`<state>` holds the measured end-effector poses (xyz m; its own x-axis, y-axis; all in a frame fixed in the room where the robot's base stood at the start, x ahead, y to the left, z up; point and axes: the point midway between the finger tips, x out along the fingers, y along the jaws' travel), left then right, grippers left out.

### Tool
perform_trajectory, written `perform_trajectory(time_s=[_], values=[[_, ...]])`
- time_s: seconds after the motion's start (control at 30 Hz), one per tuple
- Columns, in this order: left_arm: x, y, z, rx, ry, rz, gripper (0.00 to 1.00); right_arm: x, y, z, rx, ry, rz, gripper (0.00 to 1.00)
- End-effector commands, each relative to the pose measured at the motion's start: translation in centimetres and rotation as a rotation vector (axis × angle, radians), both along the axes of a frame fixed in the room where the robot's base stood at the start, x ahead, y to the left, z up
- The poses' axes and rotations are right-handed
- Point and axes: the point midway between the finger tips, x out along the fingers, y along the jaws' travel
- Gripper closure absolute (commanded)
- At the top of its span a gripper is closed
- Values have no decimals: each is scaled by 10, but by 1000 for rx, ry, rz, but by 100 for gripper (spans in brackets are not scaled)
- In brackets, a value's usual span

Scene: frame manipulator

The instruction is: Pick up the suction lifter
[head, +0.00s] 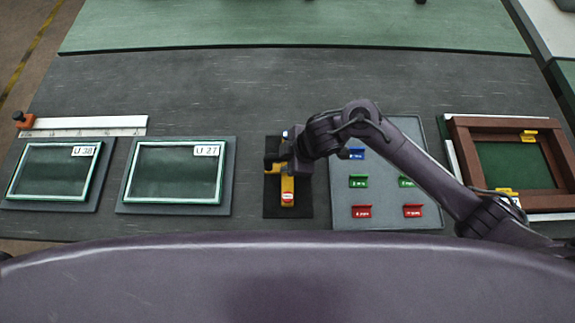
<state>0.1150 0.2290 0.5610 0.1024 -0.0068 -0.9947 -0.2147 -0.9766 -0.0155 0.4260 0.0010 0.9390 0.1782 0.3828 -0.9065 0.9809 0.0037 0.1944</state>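The suction lifter (287,187) is a yellow tool with a red and white label at its near end. It lies on a black mat (278,211) near the middle of the grey table. My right gripper (274,163) is over the far part of the lifter and hides some of it. Its fingers are small and partly covered by the wrist, so I cannot tell whether they are closed on the lifter. My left gripper is not in view.
Two glass panes in green frames, marked U 38 (53,172) and U 27 (174,173), lie on grey pads at left. A ruler (84,126) lies behind. At right are a grey board (388,201) with colored clips and a brown frame (464,167). The table's back is clear.

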Motion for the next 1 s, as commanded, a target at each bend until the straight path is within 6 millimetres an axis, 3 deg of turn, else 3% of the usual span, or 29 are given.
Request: perform_trajectory(time_s=[0.17,0.4,0.77,1.0], values=[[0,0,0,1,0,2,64,0,0,0,0,0,0,71],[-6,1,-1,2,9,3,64,0,0,1,0,-1,0,100],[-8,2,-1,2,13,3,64,1,0,3,2,-3,-1,100],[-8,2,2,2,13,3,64,2,1,22,5,-6,0,100]])
